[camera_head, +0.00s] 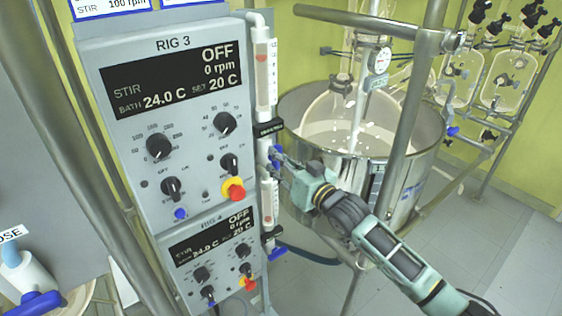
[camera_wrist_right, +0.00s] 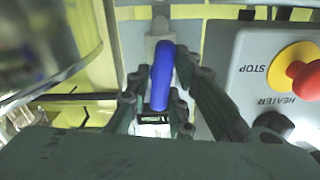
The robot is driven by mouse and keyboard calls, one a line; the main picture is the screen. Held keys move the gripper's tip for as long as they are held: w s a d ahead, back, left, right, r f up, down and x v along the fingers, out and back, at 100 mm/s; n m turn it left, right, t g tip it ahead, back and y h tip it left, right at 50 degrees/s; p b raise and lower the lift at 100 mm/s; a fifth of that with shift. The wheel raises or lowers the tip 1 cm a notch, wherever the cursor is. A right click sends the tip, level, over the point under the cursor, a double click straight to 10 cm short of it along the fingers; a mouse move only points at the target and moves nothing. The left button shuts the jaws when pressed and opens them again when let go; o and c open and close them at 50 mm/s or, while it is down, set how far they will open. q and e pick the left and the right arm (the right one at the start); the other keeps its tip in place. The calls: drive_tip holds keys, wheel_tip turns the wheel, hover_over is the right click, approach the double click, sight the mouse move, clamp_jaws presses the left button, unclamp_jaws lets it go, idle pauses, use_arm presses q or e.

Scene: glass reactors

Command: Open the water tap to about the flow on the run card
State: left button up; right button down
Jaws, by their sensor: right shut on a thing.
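The blue tap handle (camera_head: 276,152) sits on the white vertical pipe beside the RIG 3 panel. My right gripper (camera_head: 277,166) is shut on this handle. In the right wrist view the blue handle (camera_wrist_right: 162,75) stands between the two fingers, slanting slightly. Above the tap is a clear flow tube (camera_head: 264,75) with a reddish mark near its top; its scale is too small to read. Cards (camera_head: 105,8) at the top edge are cut off; one shows "100 rpm". My left gripper is not in view.
The RIG 3 panel (camera_head: 182,110) reads OFF and has a red-and-yellow stop button (camera_head: 234,189) close to my gripper. A steel bath (camera_head: 400,165) with a glass vessel stands right of the pipe. Another blue handle (camera_head: 277,254) is lower down. A steel post (camera_head: 405,120) rises before the bath.

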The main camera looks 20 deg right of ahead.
drive_tip(key=shift+a, duration=0.1)
idle(0.3)
drive_tip(key=c, duration=1.6)
unclamp_jaws()
drive_tip(key=shift+a, duration=0.1)
drive_tip(key=shift+c, duration=0.2)
drive_tip(key=v, duration=1.2)
